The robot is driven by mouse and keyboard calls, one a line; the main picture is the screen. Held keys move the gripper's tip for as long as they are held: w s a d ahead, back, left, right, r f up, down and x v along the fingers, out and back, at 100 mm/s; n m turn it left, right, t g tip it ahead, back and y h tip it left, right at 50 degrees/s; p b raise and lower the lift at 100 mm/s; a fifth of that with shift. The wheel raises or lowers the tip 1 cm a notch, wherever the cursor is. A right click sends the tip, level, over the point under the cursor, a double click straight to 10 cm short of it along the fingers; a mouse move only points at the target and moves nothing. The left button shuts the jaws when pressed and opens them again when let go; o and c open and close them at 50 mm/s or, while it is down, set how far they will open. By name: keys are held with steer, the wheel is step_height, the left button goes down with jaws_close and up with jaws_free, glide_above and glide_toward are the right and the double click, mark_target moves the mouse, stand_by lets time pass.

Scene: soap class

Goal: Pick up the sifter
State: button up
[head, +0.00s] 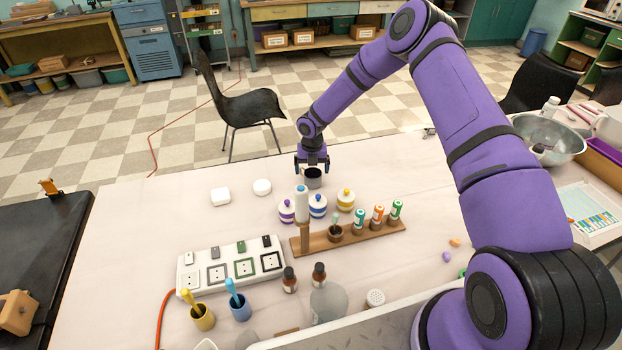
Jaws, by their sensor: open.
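A small grey cup-like vessel with a dark inside, apparently the sifter (313,183), stands near the far edge of the table (160,215). My gripper (312,168) points down right at it, with its open fingers at the left and right of the vessel's rim. I cannot tell whether they touch it. The gripper and wrist hide part of its far side. A small white shaker with a dotted top (375,298) stands at the near side of the table, well apart from my gripper.
Striped lidded jars (317,206) stand just in front of the gripper, beside a wooden rack (350,238) holding tubes. Two white pieces (221,196) lie at left. A metal bowl (550,137) is at right. The table right of the gripper is clear.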

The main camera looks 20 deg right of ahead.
mark_target(313, 175)
step_height(313, 175, down, 4)
steer(key=shift+d+r, duration=0.1)
steer(key=shift+c, duration=0.2)
steer(key=c, duration=1)
steer(key=shift+o, duration=0.2)
steer(key=shift+r, duration=0.1)
